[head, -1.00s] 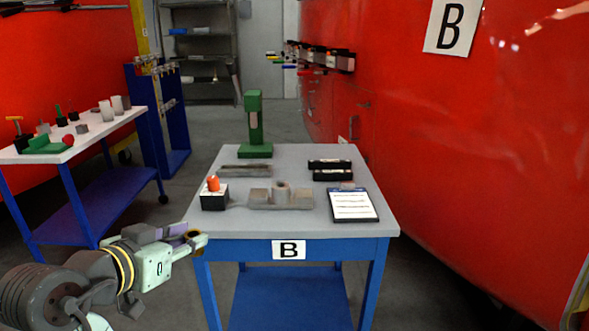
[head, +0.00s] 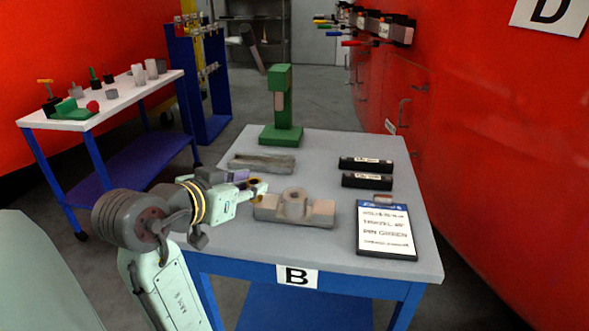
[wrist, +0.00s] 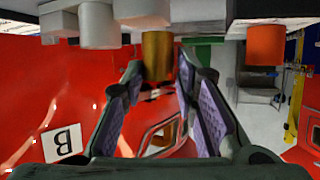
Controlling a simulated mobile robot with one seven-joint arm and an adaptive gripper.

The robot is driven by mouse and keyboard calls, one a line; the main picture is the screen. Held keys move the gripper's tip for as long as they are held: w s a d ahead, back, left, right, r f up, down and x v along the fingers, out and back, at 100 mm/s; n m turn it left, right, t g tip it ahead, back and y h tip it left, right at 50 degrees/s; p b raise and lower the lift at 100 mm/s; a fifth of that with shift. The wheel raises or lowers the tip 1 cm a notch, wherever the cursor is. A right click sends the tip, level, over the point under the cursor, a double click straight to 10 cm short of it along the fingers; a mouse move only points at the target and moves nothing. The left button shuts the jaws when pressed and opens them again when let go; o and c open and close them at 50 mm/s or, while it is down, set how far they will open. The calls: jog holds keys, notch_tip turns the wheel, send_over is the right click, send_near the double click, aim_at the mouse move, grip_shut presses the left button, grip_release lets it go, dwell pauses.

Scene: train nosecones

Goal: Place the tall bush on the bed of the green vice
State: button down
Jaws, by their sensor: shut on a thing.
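My gripper (head: 254,186) is over the left part of the grey-topped table, close to the left end of a grey block fixture. A brass bush (head: 260,189) sits at its fingertips. In the wrist view the purple-padded fingers of my gripper (wrist: 158,80) are shut on the brass bush (wrist: 157,54). A low green piece (head: 66,107) with a red ball beside it is on the white-topped table at the left; it may be the green vice, but it is small here. A tall green press-like stand (head: 281,100) is at the back of the grey-topped table.
An orange piece (wrist: 265,45) shows in the wrist view. Red walls flank the floor; a blue rack stands behind.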

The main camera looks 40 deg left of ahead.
jog(key=w+a, duration=0.1)
jog(key=w, duration=0.3)
jog(key=w+a+p, duration=0.1)
jog(key=w, duration=0.3)
jog(key=w+f+p, duration=0.1)
jog(key=w, duration=0.3)
jog(key=shift+a, duration=0.4)
jog(key=shift+f+p, duration=0.75)
jog(key=shift+f, duration=1.05)
jog(key=shift+f, duration=0.15)
jog(key=c, duration=1.3)
grip_release()
